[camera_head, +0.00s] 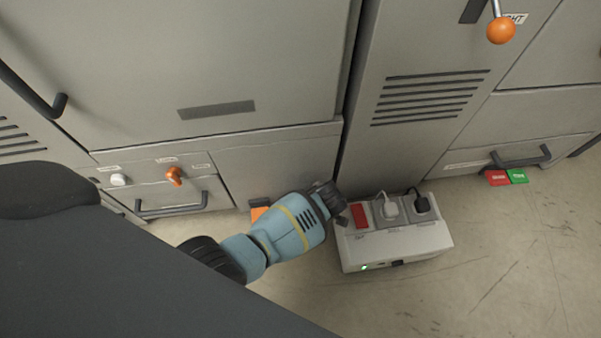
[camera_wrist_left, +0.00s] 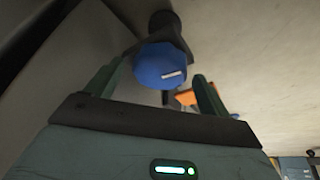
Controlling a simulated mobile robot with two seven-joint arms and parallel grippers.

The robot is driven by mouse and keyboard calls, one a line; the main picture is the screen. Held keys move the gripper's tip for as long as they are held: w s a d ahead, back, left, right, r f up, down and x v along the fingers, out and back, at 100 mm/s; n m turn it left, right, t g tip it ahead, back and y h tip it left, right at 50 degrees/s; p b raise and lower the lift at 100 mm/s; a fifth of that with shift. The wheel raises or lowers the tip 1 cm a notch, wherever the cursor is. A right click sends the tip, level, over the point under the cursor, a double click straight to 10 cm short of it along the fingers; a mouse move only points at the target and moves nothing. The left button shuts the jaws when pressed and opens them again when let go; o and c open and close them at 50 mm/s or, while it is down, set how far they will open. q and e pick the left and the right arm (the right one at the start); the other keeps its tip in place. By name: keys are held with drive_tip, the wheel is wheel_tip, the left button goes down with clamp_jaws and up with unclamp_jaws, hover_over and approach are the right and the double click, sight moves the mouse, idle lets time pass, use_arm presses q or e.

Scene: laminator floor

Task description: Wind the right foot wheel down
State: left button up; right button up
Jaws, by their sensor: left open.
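The foot wheel is a blue faceted knob (camera_wrist_left: 160,66) with a white mark, on a dark mount in the left wrist view. My left gripper (camera_wrist_left: 160,84) is open, with one finger on each side of the knob's near edge. I cannot tell whether the fingers touch it. In the head view my left gripper (camera_head: 340,219) is low at the cabinet base, beside the power box; the blue knob is hidden there. My right gripper is not in view.
A white power box (camera_head: 400,248) with a red switch and two plugs stands on the floor. An orange part (camera_head: 260,213) shows at the cabinet base, left of my gripper. Drawer handles (camera_head: 172,211) stick out nearby.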

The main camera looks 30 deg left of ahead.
use_arm(q)
drive_tip(key=shift+w+a+f, duration=0.1)
drive_tip(key=shift+a+f, duration=0.1)
drive_tip(key=shift+f, duration=0.25)
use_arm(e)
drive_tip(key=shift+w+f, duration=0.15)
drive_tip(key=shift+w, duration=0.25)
use_arm(q)
drive_tip(key=c, duration=1)
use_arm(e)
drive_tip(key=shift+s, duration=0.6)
